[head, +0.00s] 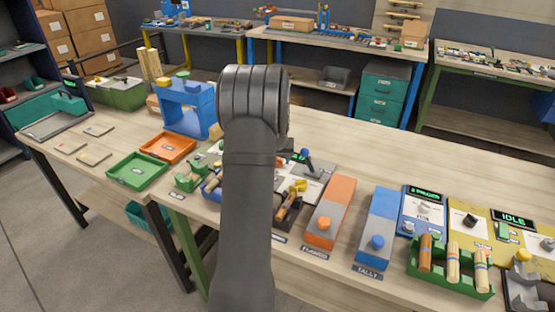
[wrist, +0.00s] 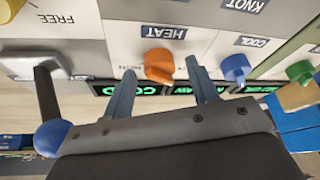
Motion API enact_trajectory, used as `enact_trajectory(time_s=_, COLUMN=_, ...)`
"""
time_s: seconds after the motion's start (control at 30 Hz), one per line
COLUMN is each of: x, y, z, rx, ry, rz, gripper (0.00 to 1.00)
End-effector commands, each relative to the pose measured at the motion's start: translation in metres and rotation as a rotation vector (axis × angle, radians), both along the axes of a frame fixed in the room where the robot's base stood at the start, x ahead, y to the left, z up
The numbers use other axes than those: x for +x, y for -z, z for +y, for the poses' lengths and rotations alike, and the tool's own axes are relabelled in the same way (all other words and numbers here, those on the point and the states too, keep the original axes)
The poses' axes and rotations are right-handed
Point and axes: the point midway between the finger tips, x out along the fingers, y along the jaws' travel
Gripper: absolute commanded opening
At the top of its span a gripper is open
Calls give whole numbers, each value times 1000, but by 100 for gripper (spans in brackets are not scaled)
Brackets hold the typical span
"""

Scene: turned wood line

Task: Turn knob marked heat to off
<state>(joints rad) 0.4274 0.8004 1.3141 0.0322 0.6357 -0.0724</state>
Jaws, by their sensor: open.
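The orange knob (wrist: 159,66) is in the wrist view just below the HEAT label (wrist: 163,31), which appears upside down on a pale panel. My gripper (wrist: 160,70) is open, with one blue-grey finger on each side of the knob. I cannot tell whether the fingers touch it. Small lettering shows left of the knob, partly covered by the left finger. Which way the knob points is unclear. A lit green display (wrist: 147,89) is partly hidden by the fingers. In the head view my arm hides the HEAT knob and the gripper.
In the wrist view, a blue knob (wrist: 236,69) marked COOL and a green knob (wrist: 299,71) stand to the right. A lever with a blue ball (wrist: 52,138) is close on the left. In the head view, an orange box (head: 330,208) and a blue box (head: 378,222) stand right of my arm.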

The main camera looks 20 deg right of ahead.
Motion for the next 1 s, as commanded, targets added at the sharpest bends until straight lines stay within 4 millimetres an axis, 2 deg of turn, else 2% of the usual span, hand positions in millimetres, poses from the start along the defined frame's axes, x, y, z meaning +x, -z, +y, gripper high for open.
enact_trajectory(time_s=0.17, x=-8, y=-24, z=3, rx=-1, ry=0, rz=-4, gripper=54)
enact_trajectory(time_s=0.7, x=-50, y=-130, z=19, rx=-1, ry=0, rz=-3, gripper=54)
enact_trajectory(time_s=0.8, x=-55, y=-144, z=21, rx=-1, ry=0, rz=-3, gripper=54)
enact_trajectory(time_s=1.0, x=-60, y=-156, z=24, rx=0, ry=0, rz=-1, gripper=54)
